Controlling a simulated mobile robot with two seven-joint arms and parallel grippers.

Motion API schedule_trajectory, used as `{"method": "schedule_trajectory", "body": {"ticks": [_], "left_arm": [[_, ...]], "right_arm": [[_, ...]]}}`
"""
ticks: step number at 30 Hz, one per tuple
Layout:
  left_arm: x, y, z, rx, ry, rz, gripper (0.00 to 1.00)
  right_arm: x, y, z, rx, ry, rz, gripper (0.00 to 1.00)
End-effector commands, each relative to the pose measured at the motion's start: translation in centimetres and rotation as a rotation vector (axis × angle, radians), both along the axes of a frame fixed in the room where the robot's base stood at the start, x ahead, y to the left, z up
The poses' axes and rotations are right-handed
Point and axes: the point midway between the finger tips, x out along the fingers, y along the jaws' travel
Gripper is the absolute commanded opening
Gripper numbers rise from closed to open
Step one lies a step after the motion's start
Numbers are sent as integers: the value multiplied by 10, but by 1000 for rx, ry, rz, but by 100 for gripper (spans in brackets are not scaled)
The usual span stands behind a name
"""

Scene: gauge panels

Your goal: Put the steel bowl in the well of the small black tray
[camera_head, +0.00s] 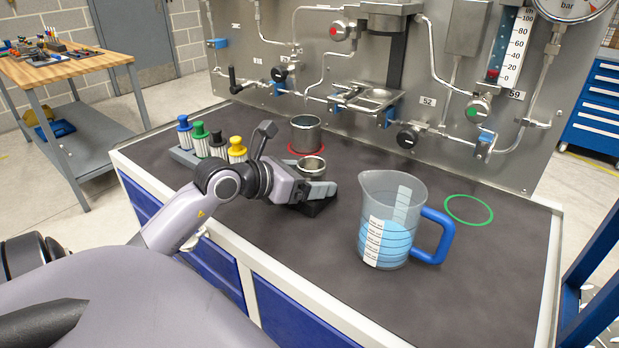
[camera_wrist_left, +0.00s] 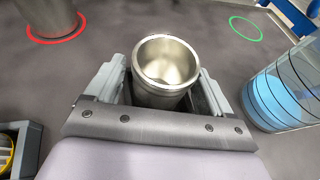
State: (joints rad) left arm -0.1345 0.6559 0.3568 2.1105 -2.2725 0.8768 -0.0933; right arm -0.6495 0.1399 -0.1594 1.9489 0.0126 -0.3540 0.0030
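The steel bowl (camera_head: 311,166), a small round cup-like vessel, is upright and looks empty. It is between the fingers of my left gripper (camera_head: 312,186), and it also shows in the left wrist view (camera_wrist_left: 166,72). The small black tray (camera_head: 318,207) lies on the bench directly under the bowl and gripper. Dark tray parts show on both sides of the bowl in the wrist view. The fingers (camera_wrist_left: 160,85) flank the bowl with narrow dark gaps, so they look open. The bowl's base is hidden, so its seating in the well cannot be seen. My right gripper is not in view.
A larger steel pot (camera_head: 305,134) stands on a red ring behind. A measuring jug (camera_head: 388,220) with blue liquid stands to the right, before a green ring (camera_head: 468,209). A rack (camera_head: 186,157) of coloured-top cylinders is at left. The gauge panel (camera_head: 345,60) bounds the back.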

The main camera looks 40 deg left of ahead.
Motion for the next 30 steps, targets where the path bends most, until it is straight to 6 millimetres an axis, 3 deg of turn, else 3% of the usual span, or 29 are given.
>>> {"method": "schedule_trajectory", "body": {"ticks": [13, 30], "left_arm": [[-4, 1, 4, 0, 1, 0, 87], [-82, 14, 35, 0, 1, 1, 87]], "right_arm": [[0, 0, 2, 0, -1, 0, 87], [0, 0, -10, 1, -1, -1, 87]]}}
